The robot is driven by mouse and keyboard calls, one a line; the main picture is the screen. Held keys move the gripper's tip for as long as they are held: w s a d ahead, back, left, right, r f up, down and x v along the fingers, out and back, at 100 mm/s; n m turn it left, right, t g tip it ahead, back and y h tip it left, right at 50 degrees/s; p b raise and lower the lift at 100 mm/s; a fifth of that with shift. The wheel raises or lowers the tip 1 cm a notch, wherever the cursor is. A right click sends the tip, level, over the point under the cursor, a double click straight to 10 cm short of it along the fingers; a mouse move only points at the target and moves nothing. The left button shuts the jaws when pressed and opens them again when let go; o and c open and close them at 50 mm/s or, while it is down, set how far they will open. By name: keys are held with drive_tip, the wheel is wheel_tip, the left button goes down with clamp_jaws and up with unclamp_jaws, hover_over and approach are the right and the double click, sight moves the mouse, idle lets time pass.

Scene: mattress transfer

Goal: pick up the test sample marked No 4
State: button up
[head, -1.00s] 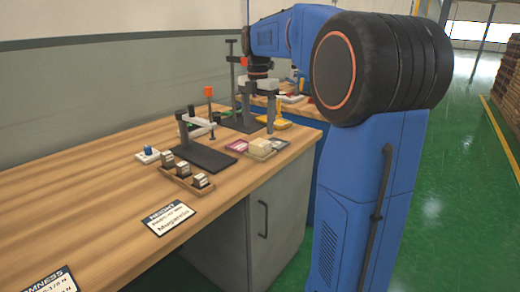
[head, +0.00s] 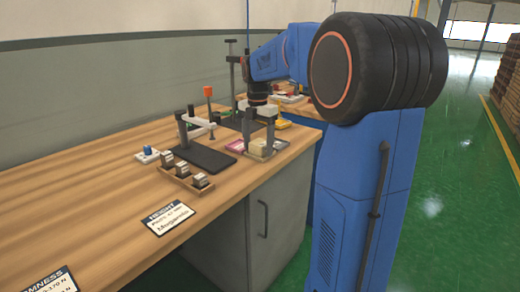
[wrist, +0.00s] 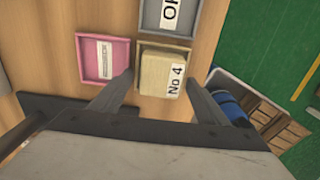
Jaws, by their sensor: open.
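The test sample is a beige foam block with a "No 4" label (wrist: 160,73), seen from above in the wrist view. It sits in a shallow tray with a thin rim (wrist: 141,105). In the head view the sample (head: 258,146) shows as a pale block near the bench's right edge, partly covered by my gripper (head: 257,143). In the wrist view my gripper (wrist: 160,78) is open and empty, one finger to each side of the sample. I cannot tell how far above it the fingertips are.
A pink tray (wrist: 103,75) lies left of the sample, and a grey tray with an "OK" label (wrist: 150,18) lies beyond it. A bin with a blue roll (wrist: 229,107) stands right of the bench. A dark test stand (head: 207,159) and small weights (head: 183,170) are left on the bench.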

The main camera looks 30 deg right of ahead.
drive_tip(key=c, duration=1.1)
drive_tip(key=shift+c, duration=0.2)
